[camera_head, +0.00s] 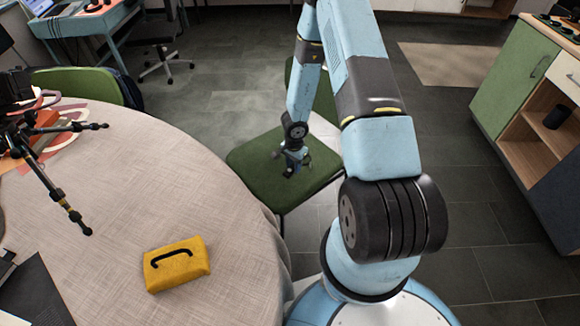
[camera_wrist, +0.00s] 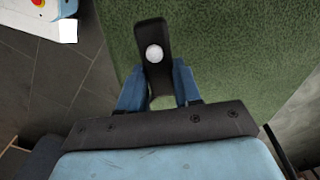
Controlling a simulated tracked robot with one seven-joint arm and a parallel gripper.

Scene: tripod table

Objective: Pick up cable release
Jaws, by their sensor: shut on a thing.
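The cable release (camera_wrist: 153,35) shows in the wrist view as a dark, elongated body with a round whitish button. It is between the blue fingers of my gripper (camera_wrist: 160,72), which is shut on it. In the head view my gripper (camera_head: 291,163) is over the seat of a green chair, right of the round table. The release is too small and dark there to make out clearly. Green seat fabric fills the wrist view behind it. I cannot tell whether the release still touches the seat.
The round table (camera_head: 130,195) with a pale cloth stands at left. On it are a yellow case (camera_head: 180,275) with a black strip on top and a black tripod (camera_head: 55,180). The green chair (camera_head: 250,165) is beside it. A green-fronted cabinet (camera_head: 510,75) stands at right.

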